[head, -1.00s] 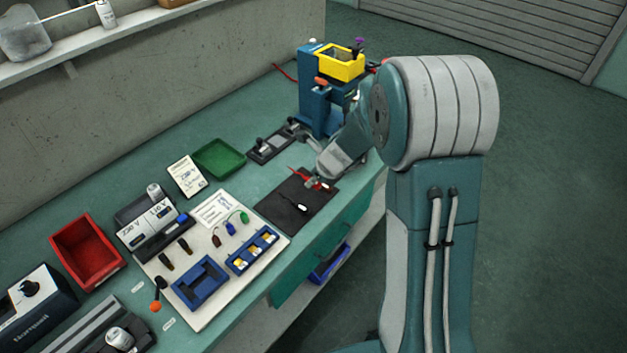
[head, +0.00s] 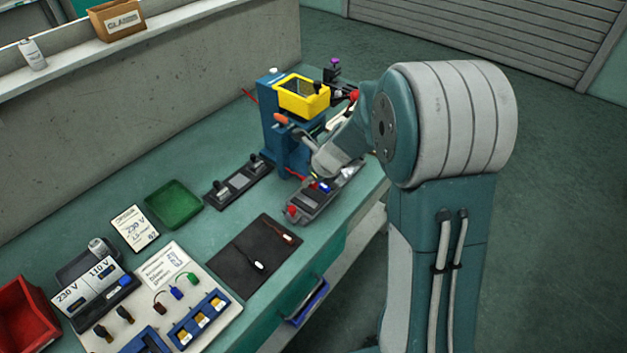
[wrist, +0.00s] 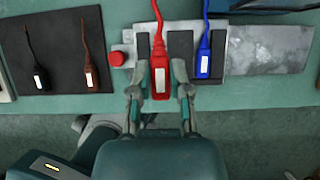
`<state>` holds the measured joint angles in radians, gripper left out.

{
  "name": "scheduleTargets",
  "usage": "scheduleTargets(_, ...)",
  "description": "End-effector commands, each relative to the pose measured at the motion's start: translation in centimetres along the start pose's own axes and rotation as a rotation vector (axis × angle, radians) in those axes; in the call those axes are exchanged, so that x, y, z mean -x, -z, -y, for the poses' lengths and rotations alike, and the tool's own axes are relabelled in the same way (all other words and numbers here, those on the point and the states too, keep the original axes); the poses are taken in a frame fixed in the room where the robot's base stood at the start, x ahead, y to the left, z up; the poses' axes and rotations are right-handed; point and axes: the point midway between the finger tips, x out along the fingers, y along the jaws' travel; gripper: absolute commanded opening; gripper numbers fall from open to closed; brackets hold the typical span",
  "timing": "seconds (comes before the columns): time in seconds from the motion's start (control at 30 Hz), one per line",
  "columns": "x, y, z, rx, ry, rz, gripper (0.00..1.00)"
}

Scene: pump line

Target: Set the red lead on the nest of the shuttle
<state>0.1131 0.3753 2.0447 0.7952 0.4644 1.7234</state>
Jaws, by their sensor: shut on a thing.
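My gripper (wrist: 160,92) is shut on the red lead (wrist: 160,78), with one finger on each side of its plug body. The red lead is over the shuttle (wrist: 233,64), between two dark blocks, with its cable running away from me. Whether it touches the nest I cannot tell. A blue lead (wrist: 204,62) lies beside it to the right on the shuttle. In the head view my gripper (head: 318,178) is low over the shuttle (head: 318,207), and the arm partly hides the leads. A red knob (wrist: 117,58) sits at the shuttle's left end.
A black mat (head: 230,268) with two dark leads lies left of the shuttle. Behind the shuttle stands a blue press (head: 282,125) with a yellow bin (head: 303,95). A green tray (head: 174,204) and a white board (head: 215,283) are farther left. The bench's front edge is close.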

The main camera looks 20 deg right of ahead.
Motion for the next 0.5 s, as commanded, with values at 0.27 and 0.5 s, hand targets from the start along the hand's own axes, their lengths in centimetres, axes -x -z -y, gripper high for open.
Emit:
scheduleTargets(0.27, -1.0, 0.7, 0.1, -0.002, -0.004, 0.0, 0.0)
scheduleTargets(0.5, -2.8, 1.9, 0.5, -0.006, -0.007, 0.002, 0.0)
